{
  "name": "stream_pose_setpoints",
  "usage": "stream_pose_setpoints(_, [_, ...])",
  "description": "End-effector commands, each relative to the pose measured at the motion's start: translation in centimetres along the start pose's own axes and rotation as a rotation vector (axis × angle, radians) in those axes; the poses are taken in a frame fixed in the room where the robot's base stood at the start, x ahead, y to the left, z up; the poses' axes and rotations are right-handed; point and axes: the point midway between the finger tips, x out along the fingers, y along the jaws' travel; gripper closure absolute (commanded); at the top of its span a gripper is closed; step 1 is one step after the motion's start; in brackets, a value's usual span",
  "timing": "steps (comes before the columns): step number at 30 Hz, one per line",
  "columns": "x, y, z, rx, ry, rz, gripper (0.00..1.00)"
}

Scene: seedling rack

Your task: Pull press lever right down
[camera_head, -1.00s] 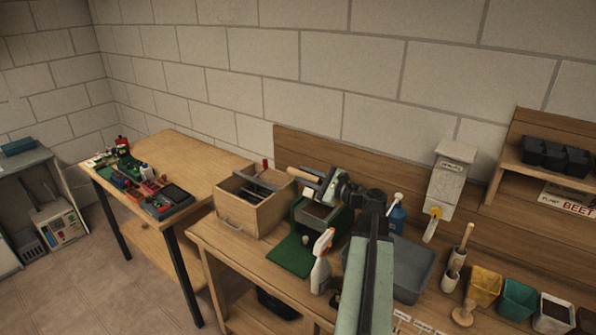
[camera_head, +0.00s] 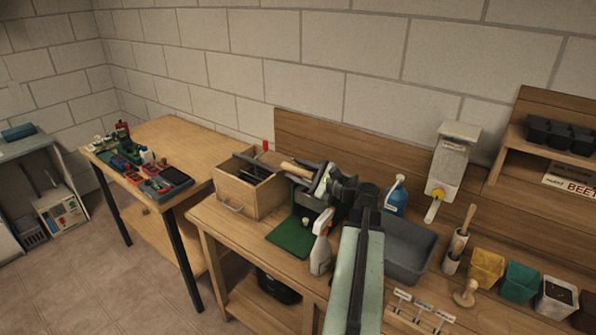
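The press (camera_head: 308,207) stands on the middle bench behind a green mat (camera_head: 291,238). It looks dark, and my arm and gripper hide much of it. Its lever ends in a light wooden handle (camera_head: 296,170) that points left, above the press and close to the wooden box. My gripper (camera_head: 322,183) is just right of the handle, over the press, at the lever's grey part. I cannot tell whether it touches the lever or whether its fingers are open or shut.
A wooden box (camera_head: 237,197) with tools stands left of the press. A white spray bottle (camera_head: 320,250) stands in front of it. A blue bottle (camera_head: 397,196) and grey tub (camera_head: 412,250) are to the right. A dispenser (camera_head: 447,170) hangs on the back panel.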

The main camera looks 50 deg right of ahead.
Motion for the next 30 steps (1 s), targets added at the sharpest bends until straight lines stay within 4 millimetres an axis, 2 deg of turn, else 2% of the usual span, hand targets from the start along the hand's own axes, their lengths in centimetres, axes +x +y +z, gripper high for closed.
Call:
stream_pose_setpoints(10, [-0.4,-0.1,-0.1,-0.001,0.002,-0.003,0.55])
stream_pose_setpoints(21, [-6.8,0.0,0.0,-0.001,0.003,-0.004,0.55])
stream_pose_setpoints(25, [-7.8,0.0,0.0,-0.001,0.001,-0.002,0.55])
stream_pose_setpoints(30, [-8.0,-0.1,-0.1,-0.001,0.001,-0.003,0.55])
